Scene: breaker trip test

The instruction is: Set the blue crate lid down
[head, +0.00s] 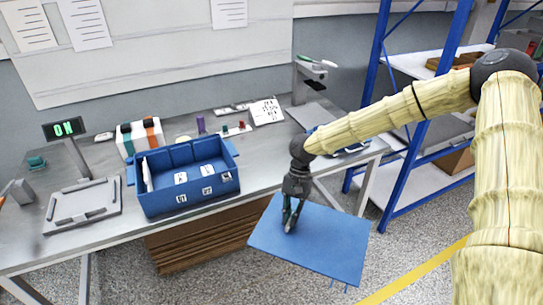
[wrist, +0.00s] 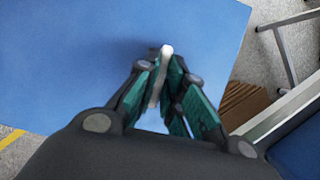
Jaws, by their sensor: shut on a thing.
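The blue crate lid (head: 325,245) is a flat blue panel held in the air in front of the workbench, over the floor. My gripper (head: 290,222) is above the lid and shut on it, at a small light-coloured grip on its top. In the wrist view the lid (wrist: 60,60) fills much of the picture, and my fingers (wrist: 165,85) close around the pale grip near its middle. The open blue crate (head: 187,195) stands on the bench left of the lid, with several white labelled items in it.
The grey workbench (head: 105,235) bears a scale-like tray (head: 85,212), an "ON" display (head: 64,128), a white box with coloured stripes (head: 140,138) and a stand (head: 308,75). A blue shelf rack (head: 415,165) stands right. Wooden slats (head: 205,245) are under the bench.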

